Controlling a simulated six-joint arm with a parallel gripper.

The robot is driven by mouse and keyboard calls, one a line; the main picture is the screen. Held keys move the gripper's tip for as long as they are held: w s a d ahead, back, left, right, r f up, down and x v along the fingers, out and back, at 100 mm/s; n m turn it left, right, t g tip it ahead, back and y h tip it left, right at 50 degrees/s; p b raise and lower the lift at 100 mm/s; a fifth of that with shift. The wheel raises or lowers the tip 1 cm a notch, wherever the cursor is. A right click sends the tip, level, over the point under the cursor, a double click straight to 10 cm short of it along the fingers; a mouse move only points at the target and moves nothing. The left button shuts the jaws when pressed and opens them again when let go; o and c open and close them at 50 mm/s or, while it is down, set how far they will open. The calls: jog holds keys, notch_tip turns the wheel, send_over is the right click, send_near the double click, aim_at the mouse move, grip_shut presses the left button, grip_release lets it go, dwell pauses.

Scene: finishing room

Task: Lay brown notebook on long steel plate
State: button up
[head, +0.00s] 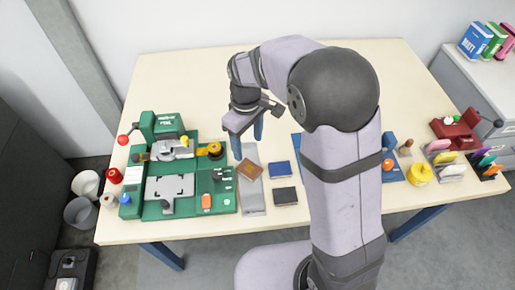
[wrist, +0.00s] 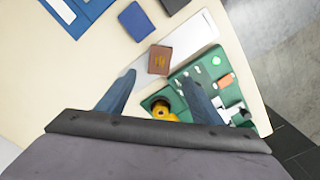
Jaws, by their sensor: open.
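The brown notebook (head: 250,169) lies on the long steel plate (head: 252,199), turned at an angle to the plate's length. Its left corner reaches the plate's edge beside the green machine base. The notebook (wrist: 159,60) and the bare shiny plate (wrist: 195,37) also show in the wrist view. My gripper (head: 248,139) is open and empty above the far end of the plate, apart from the notebook. In the wrist view its two blue fingers (wrist: 158,92) stand wide apart, with the notebook beyond them.
A green machine (head: 209,200) stands close left of the plate. A blue notebook (head: 280,169) and a black notebook (head: 286,196) lie close right. My arm hides part of a blue folder or mat (head: 297,143). The table's (head: 190,70) back half is largely clear.

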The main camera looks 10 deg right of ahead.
jog(key=s+d+m, duration=0.4)
jog(key=s+d, duration=0.1)
jog(key=s, duration=0.3)
jog(key=s+d+m, duration=0.5)
jog(key=s+d, duration=0.1)
jog(key=s, duration=0.3)
jog(key=shift+d+f, duration=0.3)
jog(key=shift+f, duration=0.15)
dwell(1.4)
